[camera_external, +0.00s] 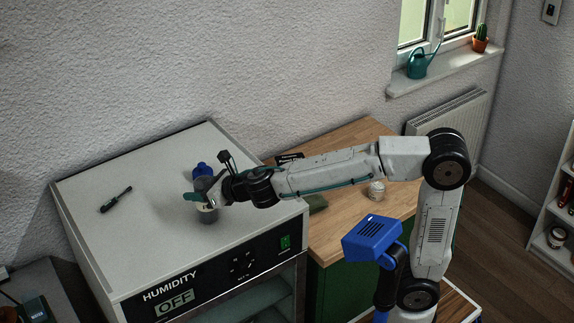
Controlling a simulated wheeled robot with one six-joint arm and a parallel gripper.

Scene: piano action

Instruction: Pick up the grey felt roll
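A small grey cylinder (208,216) with a pale top stands upright on the white top of the humidity cabinet (130,253). It looks like the grey felt roll, though it is small in the picture. My gripper (197,198) is right at its upper part, coming from the right, and hides some of it. I see a teal finger at its left side, but the other finger is hard to make out. I cannot tell whether the fingers are open or closed on the roll.
A blue object (202,170) stands just behind my gripper. A dark screwdriver (116,199) lies to the left, with clear cabinet top around it. On the wooden counter (345,143) to the right are a pale jar (376,190) and a dark green block (317,203).

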